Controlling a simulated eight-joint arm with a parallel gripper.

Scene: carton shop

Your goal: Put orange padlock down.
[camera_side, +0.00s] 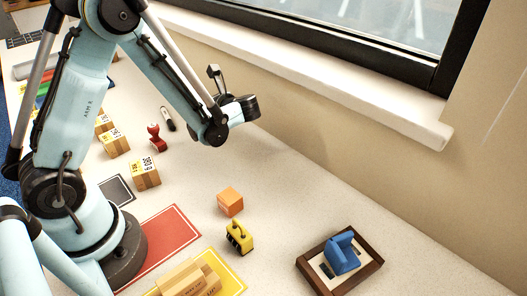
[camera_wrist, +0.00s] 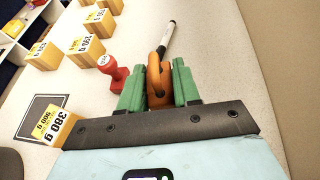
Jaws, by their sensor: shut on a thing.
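The orange padlock (camera_wrist: 158,80) is between the two green fingers of my gripper (camera_wrist: 158,84) in the wrist view. The gripper is shut on it, with the rounded orange part showing between the fingertips. In the side view the fingers and the padlock are hidden behind the end of my arm. My wrist there is above the table, near the window sill. I cannot tell how high the padlock is over the table.
A red stamp (camera_side: 156,138) and a marker (camera_side: 168,118) lie near the arm. Several small cartons (camera_side: 145,174) stand to the left. An orange cube (camera_side: 230,202), a yellow object (camera_side: 239,237), a red mat (camera_side: 158,246) and a wooden tray (camera_side: 308,262) with a blue object (camera_side: 342,254) are nearer.

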